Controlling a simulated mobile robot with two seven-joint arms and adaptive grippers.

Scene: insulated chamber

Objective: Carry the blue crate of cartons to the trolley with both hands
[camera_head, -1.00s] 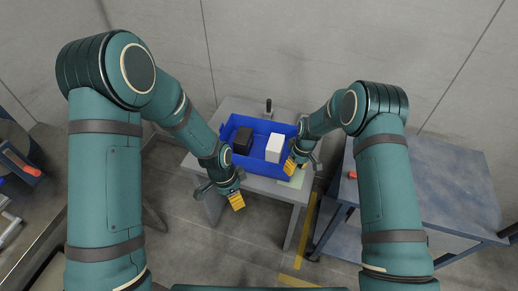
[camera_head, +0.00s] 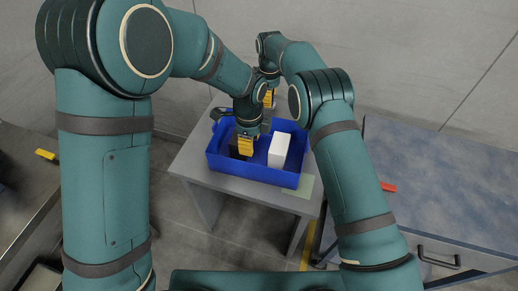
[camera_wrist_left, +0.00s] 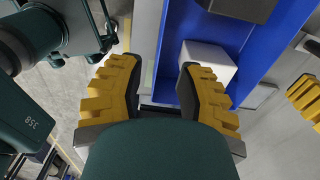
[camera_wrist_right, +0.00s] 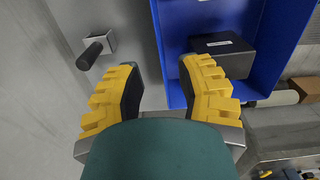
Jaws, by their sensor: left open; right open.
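The blue crate (camera_head: 250,176) stands on a grey table (camera_head: 195,172), with a white carton (camera_head: 279,150) and a black carton (camera_head: 234,147) inside. My left gripper (camera_head: 246,146) is open and appears over the crate's near side. In the left wrist view its fingers (camera_wrist_left: 158,82) lie either side of a crate wall, one towards the white carton. My right gripper (camera_head: 269,98) is open at the crate's far side. In the right wrist view its fingers (camera_wrist_right: 165,84) flank a wall, one towards the black carton. I cannot tell whether either touches. The trolley (camera_head: 430,190) has a blue top.
The trolley stands right of the table, with a dark handle (camera_head: 438,262) in front and a red item (camera_head: 388,186) at its left edge. A pale green sheet (camera_head: 305,187) lies at the table's right. A knobbed grey block (camera_wrist_right: 96,47) is near my right gripper.

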